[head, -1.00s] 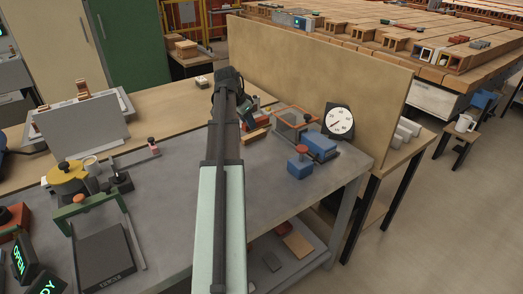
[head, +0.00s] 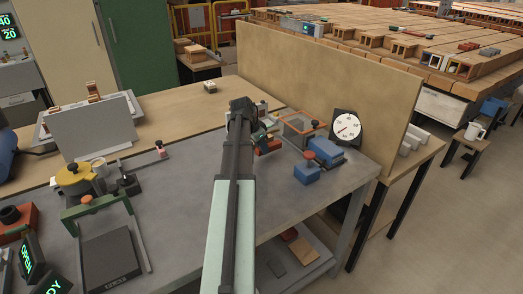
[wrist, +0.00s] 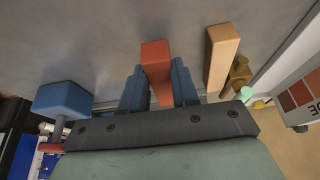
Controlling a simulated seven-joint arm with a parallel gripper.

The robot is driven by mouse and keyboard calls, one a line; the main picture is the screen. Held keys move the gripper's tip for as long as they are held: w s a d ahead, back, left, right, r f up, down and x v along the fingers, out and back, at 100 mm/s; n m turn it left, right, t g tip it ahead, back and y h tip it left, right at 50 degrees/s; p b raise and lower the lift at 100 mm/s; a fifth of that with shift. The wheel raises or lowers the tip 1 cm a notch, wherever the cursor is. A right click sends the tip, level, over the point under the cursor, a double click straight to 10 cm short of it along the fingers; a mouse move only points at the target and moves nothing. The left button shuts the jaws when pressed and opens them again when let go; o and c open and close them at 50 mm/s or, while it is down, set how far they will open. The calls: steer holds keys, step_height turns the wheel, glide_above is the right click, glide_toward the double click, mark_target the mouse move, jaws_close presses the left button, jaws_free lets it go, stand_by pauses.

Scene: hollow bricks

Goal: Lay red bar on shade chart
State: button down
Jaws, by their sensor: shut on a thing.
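In the wrist view my gripper (wrist: 157,78) is shut on the red bar (wrist: 156,52), with one blue finger on each side of it. The bar's end sticks out past the fingertips over the grey bench; I cannot tell whether it touches the bench. The shade chart (wrist: 299,92), a pale board with brown and red squares and dark lettering, shows at the right edge, apart from the bar and partly cut off. In the head view my arm hides most of the gripper and the bar.
A tan bar (wrist: 222,48) lies just right of the red bar, and a brass piece (wrist: 240,72) is beside it. A blue block (wrist: 63,98) stands at left. In the head view a dial (head: 346,128) and blue blocks (head: 325,152) stand right of my arm, before a wooden panel (head: 320,85).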

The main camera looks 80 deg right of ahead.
steer(key=shift+f, duration=0.85)
steer(key=shift+f, duration=0.1)
steer(key=c, duration=0.8)
jaws_free()
steer(key=shift+c, duration=0.2)
steer(key=v, duration=1.2)
